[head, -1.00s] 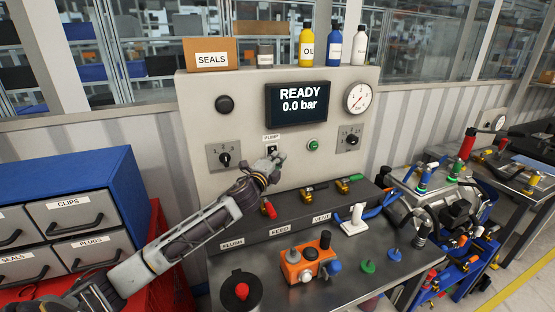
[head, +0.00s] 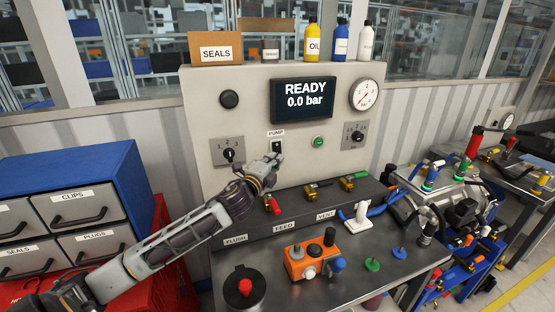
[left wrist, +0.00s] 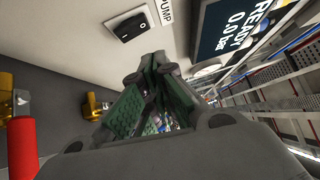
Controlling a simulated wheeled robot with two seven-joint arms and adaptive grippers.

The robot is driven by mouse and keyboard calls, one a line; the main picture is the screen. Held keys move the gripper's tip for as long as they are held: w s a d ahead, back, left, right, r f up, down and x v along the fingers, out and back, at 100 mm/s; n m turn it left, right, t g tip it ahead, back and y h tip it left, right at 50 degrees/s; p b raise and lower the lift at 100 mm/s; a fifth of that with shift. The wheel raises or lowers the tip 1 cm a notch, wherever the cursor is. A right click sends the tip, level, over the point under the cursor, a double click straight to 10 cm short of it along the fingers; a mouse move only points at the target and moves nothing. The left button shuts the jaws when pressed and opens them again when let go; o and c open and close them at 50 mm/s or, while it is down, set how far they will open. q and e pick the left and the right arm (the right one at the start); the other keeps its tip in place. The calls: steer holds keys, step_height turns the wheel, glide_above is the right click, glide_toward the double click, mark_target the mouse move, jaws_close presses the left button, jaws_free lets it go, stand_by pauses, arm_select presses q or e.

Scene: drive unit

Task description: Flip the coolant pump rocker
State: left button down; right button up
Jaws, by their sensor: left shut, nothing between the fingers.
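The coolant pump rocker (head: 277,147) is a small black switch under the PUMP label on the pale panel (head: 215,100). My left gripper (head: 277,160) is shut and empty, just below the rocker in the head view. In the left wrist view the left gripper (left wrist: 155,62) points at the panel, its tips a little apart from the rocker in the picture. Whether they touch the panel is hard to tell. My right gripper is not in view.
The display (head: 303,98) reads READY, 0.0 bar. A rotary knob (head: 229,155) and a green button (head: 319,142) flank the rocker. Below are valves, the red-handled one (head: 274,206) close under my gripper. An orange box (head: 312,262) stands on the bench.

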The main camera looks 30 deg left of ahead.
arm_select(q)
steer(key=s, duration=0.4)
steer(key=shift+s+d+r+b, duration=0.1)
steer(key=shift+s+r+b, duration=0.05)
steer(key=shift+r+b, duration=0.15)
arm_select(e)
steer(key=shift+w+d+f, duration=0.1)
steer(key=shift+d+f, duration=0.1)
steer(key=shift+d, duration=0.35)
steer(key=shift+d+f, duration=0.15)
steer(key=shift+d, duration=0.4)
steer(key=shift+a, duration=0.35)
arm_select(q)
step_height(320, 180, up, 9)
steer(key=p, duration=0.9)
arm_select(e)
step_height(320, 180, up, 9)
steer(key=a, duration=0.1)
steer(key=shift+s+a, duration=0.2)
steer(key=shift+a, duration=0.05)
